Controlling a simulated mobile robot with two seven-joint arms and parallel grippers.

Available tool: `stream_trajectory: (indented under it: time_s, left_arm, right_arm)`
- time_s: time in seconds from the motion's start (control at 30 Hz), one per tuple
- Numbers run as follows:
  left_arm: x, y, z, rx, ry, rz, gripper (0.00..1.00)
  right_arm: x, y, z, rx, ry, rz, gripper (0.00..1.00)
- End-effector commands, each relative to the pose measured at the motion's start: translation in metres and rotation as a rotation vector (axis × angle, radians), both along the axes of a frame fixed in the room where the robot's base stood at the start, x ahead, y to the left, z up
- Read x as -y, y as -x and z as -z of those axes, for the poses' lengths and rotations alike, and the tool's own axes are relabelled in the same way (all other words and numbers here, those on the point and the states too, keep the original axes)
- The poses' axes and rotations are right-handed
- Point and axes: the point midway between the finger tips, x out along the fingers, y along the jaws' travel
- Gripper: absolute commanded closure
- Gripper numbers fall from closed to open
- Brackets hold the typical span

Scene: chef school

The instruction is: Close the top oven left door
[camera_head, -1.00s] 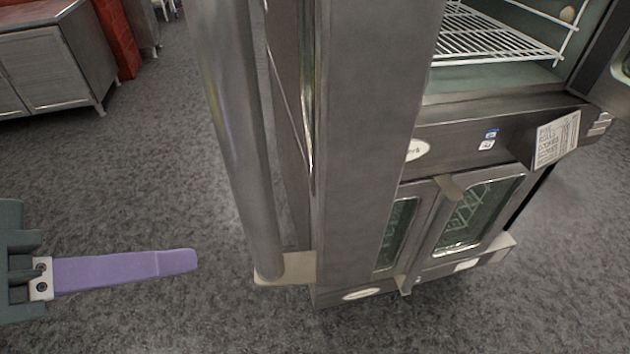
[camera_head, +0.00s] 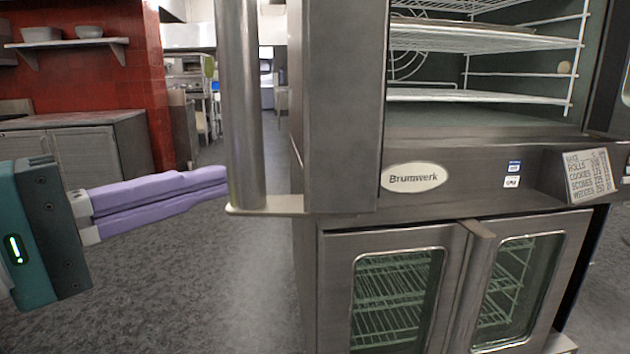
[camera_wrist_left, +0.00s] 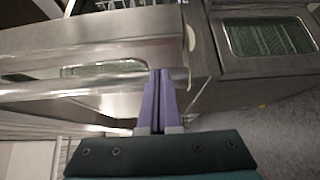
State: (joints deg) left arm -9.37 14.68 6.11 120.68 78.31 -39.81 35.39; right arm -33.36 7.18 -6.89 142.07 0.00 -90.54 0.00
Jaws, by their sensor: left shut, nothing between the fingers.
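The top oven's left door (camera_head: 342,110) stands open, swung out toward me and seen nearly edge-on in the head view. Its vertical tubular handle (camera_head: 240,110) is on the door's left, fixed by a bracket at the lower end. My left gripper (camera_head: 226,182) has purple fingers pressed together with nothing between them. Its tips are just left of the handle's lower end; I cannot tell if they touch. In the left wrist view the fingers (camera_wrist_left: 158,95) point at the handle (camera_wrist_left: 90,85), which runs across the picture. My right gripper is not in view.
The top oven's interior with wire racks (camera_head: 460,95) is exposed. Below it are the lower oven's shut glass doors (camera_head: 398,300). A label card (camera_head: 588,175) sits on the front panel. A steel cabinet (camera_head: 85,150) stands at the back left; grey floor is clear between.

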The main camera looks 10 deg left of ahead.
Motion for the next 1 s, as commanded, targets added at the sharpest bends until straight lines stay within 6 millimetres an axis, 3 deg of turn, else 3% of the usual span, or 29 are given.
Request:
stream_trajectory:
  time_s: [0.43, 1.0]
  left_arm:
    - [0.045, -0.059, -0.002, 0.001, -0.001, 0.002, 1.00]
    - [0.051, -0.065, 0.000, -0.001, -0.004, -0.001, 1.00]
  right_arm:
    - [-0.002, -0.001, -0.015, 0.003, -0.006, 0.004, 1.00]
    - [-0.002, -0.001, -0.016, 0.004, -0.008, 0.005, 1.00]
